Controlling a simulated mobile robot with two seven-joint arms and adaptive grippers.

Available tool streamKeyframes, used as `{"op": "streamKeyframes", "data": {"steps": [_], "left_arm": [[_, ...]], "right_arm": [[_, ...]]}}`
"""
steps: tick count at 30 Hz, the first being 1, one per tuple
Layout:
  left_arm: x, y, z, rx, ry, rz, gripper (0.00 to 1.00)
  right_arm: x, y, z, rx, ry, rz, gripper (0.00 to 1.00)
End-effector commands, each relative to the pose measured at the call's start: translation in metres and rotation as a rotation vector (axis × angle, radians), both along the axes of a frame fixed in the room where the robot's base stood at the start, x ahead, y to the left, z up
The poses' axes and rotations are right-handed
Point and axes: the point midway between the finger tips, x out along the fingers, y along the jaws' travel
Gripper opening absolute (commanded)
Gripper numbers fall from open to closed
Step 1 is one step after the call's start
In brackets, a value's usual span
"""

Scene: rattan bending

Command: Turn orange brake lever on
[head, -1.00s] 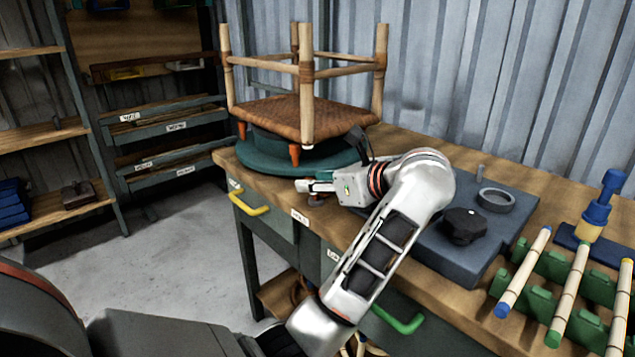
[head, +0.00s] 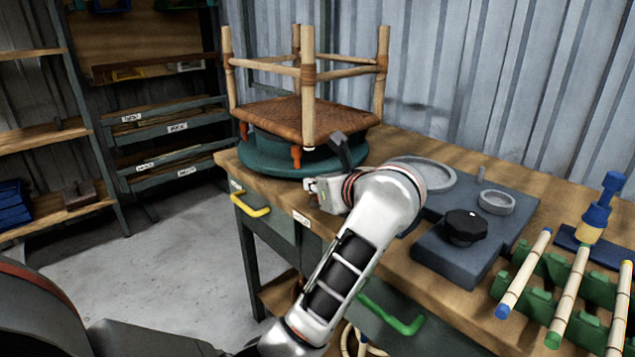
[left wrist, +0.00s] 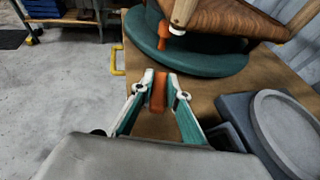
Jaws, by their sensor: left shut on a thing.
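My left gripper (head: 310,188) is low over the front edge of the workbench, just in front of the green turntable (head: 258,160). In the left wrist view its two fingers (left wrist: 159,88) are closed on the orange brake lever (left wrist: 158,94), which stands upright between the fingertips. The lever is hidden behind the gripper in the head view. The turntable (left wrist: 205,62) is just beyond the fingertips in the wrist view. An upturned stool with a woven seat (head: 275,117) sits on the turntable, beside orange clamps (head: 296,156). My right gripper is not in view.
A blue-grey fixture (head: 452,262) with a black knob (head: 465,227) stands right of my arm. Green racks with rattan poles (head: 568,297) lie farther right. Drawers with a yellow handle (head: 250,206) and a green handle (head: 392,312) face the front.

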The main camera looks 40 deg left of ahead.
Motion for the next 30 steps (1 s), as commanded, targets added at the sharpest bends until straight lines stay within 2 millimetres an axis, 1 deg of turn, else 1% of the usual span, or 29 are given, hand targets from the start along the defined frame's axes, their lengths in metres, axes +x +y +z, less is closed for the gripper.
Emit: {"op": "streamKeyframes", "data": {"steps": [12, 30], "left_arm": [[-0.0028, 0.0021, -0.0009, 0.002, 0.002, -0.395, 0.0], [-0.0019, 0.0031, -0.0037, -0.004, 0.003, -0.928, 0.0]], "right_arm": [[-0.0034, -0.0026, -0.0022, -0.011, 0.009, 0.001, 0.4], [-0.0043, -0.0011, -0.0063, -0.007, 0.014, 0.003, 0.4]]}}
